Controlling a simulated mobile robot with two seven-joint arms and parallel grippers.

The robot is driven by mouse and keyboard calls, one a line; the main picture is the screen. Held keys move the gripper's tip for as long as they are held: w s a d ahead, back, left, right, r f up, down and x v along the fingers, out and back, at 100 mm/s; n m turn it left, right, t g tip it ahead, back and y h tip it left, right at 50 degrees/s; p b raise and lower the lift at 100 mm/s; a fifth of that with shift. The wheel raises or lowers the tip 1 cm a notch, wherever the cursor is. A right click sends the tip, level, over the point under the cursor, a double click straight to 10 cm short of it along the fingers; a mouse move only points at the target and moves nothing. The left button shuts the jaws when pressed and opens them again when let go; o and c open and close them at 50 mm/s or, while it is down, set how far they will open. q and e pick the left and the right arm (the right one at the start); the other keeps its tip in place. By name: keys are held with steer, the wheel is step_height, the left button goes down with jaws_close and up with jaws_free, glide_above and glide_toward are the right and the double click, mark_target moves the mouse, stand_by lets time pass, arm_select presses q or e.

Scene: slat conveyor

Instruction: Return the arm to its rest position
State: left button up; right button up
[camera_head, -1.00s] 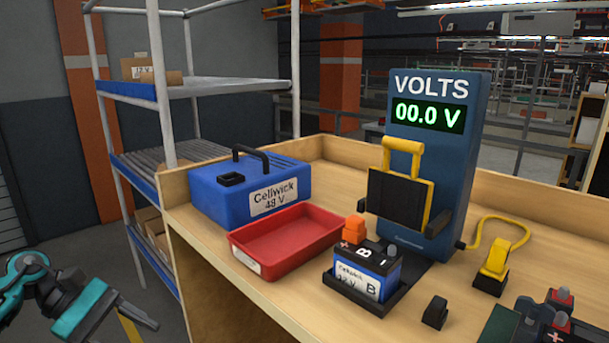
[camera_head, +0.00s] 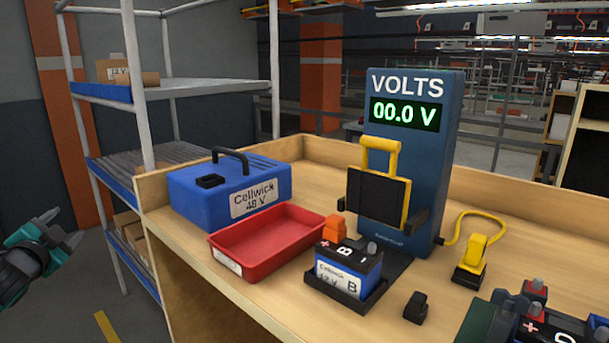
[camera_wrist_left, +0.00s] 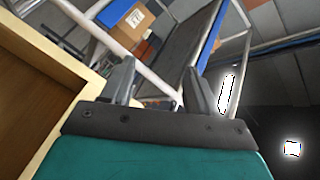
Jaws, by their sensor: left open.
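My left gripper (camera_head: 62,226) is at the far left edge of the head view, to the left of the workbench and in front of the shelf rack. In the left wrist view its two fingers (camera_wrist_left: 160,88) stand apart with nothing between them. It touches nothing that I can see. My right gripper is not in view.
The wooden workbench (camera_head: 420,318) carries a blue Cellwick 48 V case (camera_head: 190,195), a red tray (camera_head: 225,262), battery B (camera_head: 335,285) in a black holder and a blue volt meter (camera_head: 440,150) reading 00.0 V. A shelf rack (camera_head: 200,92) stands behind at left.

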arm_select(q)
steer(key=s+d+f+n+g+h, duration=0.1)
steer(key=s+d+f+h, duration=0.15)
steer(key=d+f, duration=0.5)
steer(key=s+d+f+g+h, duration=0.1)
steer(key=s+d+f, duration=0.3)
steer(key=d+f, duration=0.35)
steer(key=s+d+f+n+g+h, duration=0.1)
steer(key=s+d+f+g+h, duration=0.1)
steer(key=s+d+f, duration=0.35)
steer(key=s+d+f+n+h+p, duration=0.1)
steer(key=s+d+f+p, duration=0.1)
steer(key=s+d, duration=0.5)
steer(key=s+d+f+n+g+h+p, duration=0.1)
steer(key=s+d+f+n+p, duration=0.1)
steer(key=s+d+p, duration=0.2)
steer(key=s+d, duration=0.3)
steer(key=d, duration=0.3)
steer(key=shift+s+d+g, duration=0.15)
steer(key=shift+d+g, duration=0.05)
steer(key=shift+g, duration=0.1)
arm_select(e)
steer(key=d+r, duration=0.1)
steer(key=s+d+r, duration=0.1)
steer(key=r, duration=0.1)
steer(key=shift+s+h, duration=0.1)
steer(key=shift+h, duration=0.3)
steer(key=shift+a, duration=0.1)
